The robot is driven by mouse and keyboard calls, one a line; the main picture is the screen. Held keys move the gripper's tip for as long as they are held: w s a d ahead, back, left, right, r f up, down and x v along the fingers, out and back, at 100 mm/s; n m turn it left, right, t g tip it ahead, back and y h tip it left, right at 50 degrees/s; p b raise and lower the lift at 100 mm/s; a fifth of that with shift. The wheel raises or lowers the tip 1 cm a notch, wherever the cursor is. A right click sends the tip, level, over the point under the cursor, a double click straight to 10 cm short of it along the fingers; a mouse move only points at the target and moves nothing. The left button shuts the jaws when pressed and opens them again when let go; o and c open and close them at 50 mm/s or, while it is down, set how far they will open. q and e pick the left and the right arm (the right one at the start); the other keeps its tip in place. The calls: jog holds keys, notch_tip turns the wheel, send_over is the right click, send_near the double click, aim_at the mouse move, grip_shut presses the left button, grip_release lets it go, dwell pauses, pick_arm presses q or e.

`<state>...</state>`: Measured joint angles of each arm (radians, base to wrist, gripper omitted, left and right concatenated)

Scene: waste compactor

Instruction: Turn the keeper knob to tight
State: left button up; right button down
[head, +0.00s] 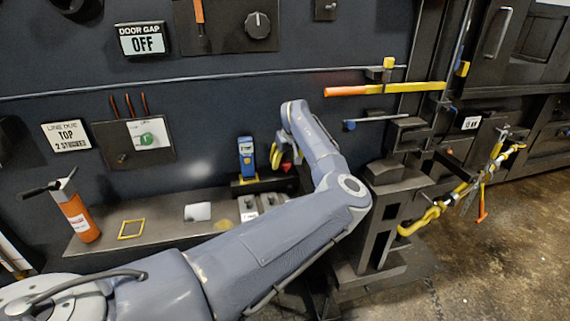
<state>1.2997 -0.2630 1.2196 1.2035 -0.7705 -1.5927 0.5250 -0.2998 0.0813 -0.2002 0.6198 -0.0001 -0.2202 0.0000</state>
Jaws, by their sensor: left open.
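No part is clearly labelled as the keeper knob. A round black knob (258,25) with a pale pointer mark sits on a dark plate high on the wall. A small blue knob (349,125) ends a rod on the compactor frame at right; I cannot tell which is the keeper knob. My left gripper (283,160) hangs small and partly hidden behind my own wrist, low in front of the wall, well below the black knob and left of the blue one. It is open, and I see nothing held. My right gripper is out of view.
An orange-handled lever (375,90) crosses the frame at right. A blue handheld device (246,158) stands beside my left gripper. A shelf (165,235) holds an orange bottle (78,216) and a yellow square frame (131,229). Bare floor (510,240) lies at right.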

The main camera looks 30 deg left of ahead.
pick_arm(q)
jog(key=shift+x, duration=0.8)
jog(key=c, duration=1.3)
